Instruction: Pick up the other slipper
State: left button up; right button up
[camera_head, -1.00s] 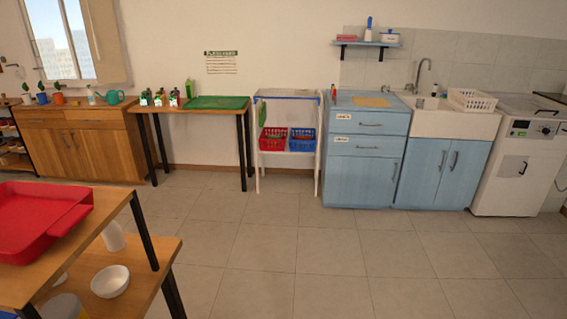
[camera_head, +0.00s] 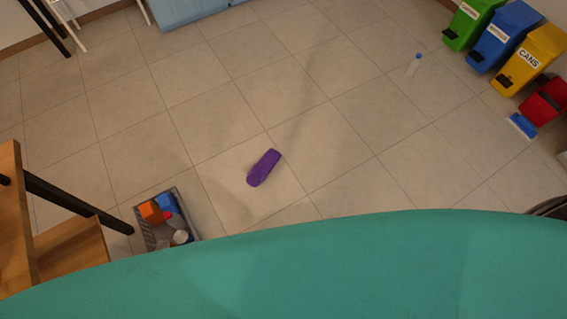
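A single purple slipper (camera_head: 263,167) lies on the tiled floor near the middle of the head view, set at a slant. No second slipper shows in this frame. Neither of my grippers is in view, so what they hold cannot be seen.
A large teal surface (camera_head: 330,270) fills the bottom. A grey crate (camera_head: 141,228) with several items stands left of the slipper, near a wooden shelf (camera_head: 75,249). Floor around the slipper is clear.

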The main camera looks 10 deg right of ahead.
aim_at(260, 171)
jog(key=u, duration=0.2)
jog(key=i+l+u, duration=0.3)
jog(key=l+u, duration=0.3)
jog(key=i+l+u, duration=0.15)
jog(key=l+u, duration=0.2)
